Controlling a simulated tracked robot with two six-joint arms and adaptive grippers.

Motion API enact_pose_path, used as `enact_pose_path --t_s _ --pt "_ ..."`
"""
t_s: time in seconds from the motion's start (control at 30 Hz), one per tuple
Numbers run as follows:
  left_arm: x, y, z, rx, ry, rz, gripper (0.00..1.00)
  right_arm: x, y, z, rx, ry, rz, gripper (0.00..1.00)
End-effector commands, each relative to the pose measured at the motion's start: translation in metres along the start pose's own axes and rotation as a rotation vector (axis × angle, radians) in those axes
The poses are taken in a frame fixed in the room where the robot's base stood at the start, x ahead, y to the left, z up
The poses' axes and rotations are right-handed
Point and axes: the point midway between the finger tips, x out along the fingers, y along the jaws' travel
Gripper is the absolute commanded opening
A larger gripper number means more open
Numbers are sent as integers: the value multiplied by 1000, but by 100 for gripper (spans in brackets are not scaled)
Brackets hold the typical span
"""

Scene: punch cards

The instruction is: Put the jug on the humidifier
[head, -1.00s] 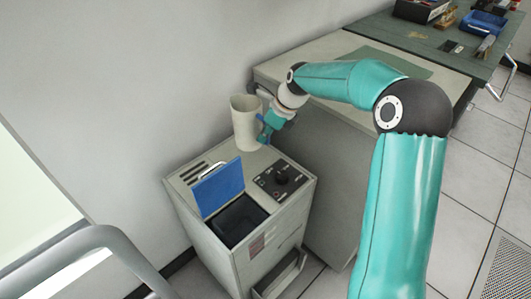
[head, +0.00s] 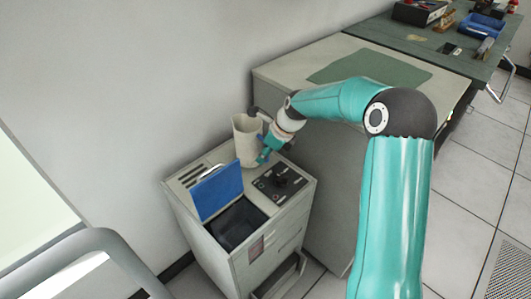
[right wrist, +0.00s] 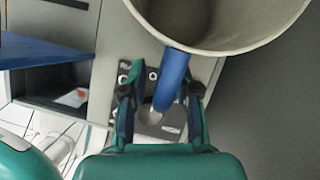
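The jug (head: 246,138) is cream with a blue handle and stands upright over the back part of the humidifier's top; whether its base touches cannot be told. The humidifier (head: 215,262) is a pale cabinet with a raised blue lid, a dark opening and a black control panel. My right gripper (head: 265,154) is at the jug's right side. In the right wrist view, my right gripper (right wrist: 162,92) has its fingers apart on either side of the blue handle (right wrist: 172,80), with a gap visible on the left. The jug's rim (right wrist: 225,50) fills the top there. My left gripper is not in view.
The raised blue lid (head: 218,190) stands close in front of the jug. A pale-topped cabinet (head: 300,68) with a green mat (head: 370,68) is beside the humidifier. A wall is close behind. A grey tubular rail (head: 75,243) is at the lower left.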

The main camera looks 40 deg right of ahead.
Motion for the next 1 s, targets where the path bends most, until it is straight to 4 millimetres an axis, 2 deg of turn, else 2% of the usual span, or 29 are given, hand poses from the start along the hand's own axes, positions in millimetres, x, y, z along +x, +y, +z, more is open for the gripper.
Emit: enact_pose_path --t_s 0.3,0.47,0.8,1.0 --pt "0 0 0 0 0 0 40 -2 0 1 0 -1 -2 37" --pt "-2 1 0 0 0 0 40 -14 -1 1 0 -2 -3 37" --pt "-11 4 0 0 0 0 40 -78 -2 2 0 -4 -6 37" --pt "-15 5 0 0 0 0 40 -110 -1 0 2 -3 -4 37"
